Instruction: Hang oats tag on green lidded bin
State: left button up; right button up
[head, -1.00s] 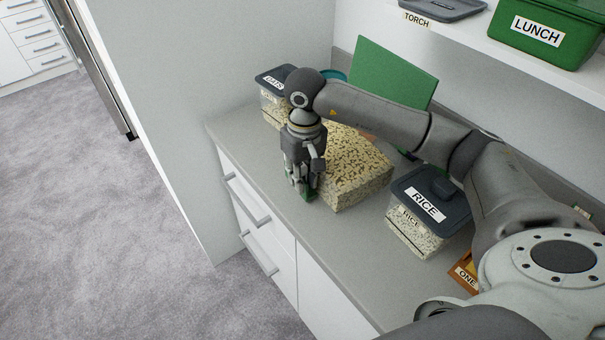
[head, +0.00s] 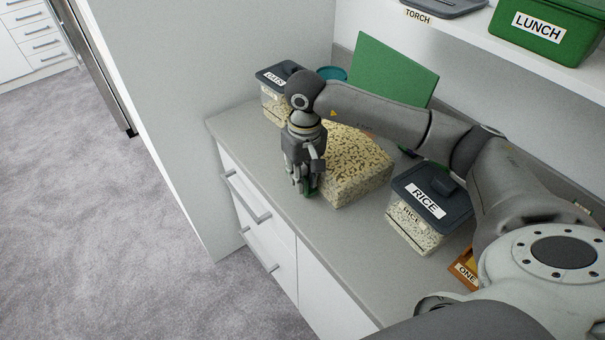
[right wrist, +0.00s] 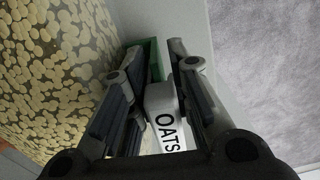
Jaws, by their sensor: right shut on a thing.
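My right gripper (head: 306,190) points down at the front edge of the counter, in front of a patterned box. In the right wrist view my right gripper (right wrist: 155,90) is shut on the white oats tag (right wrist: 168,130), which reads OATS. A green piece (right wrist: 154,60) shows just beyond the tag between the fingers; I cannot tell what it belongs to. On the shelf at upper right stands a green bin (head: 548,32) with a LUNCH label. A clear container of oats (head: 273,104) with a dark lid stands at the back left of the counter. My left gripper is not in view.
The patterned box (head: 355,170) stands right beside my right gripper. A rice container (head: 414,228) with a dark lid is to its right. A green board (head: 392,70) leans at the wall behind my arm. The counter (head: 250,135) is clear along its front left.

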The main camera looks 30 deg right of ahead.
jog(key=o, duration=0.9)
jog(key=shift+d+f, duration=0.1)
jog(key=shift+o, duration=0.2)
notch_tip(320, 180, up, 12)
jog(key=shift+d+r, duration=0.1)
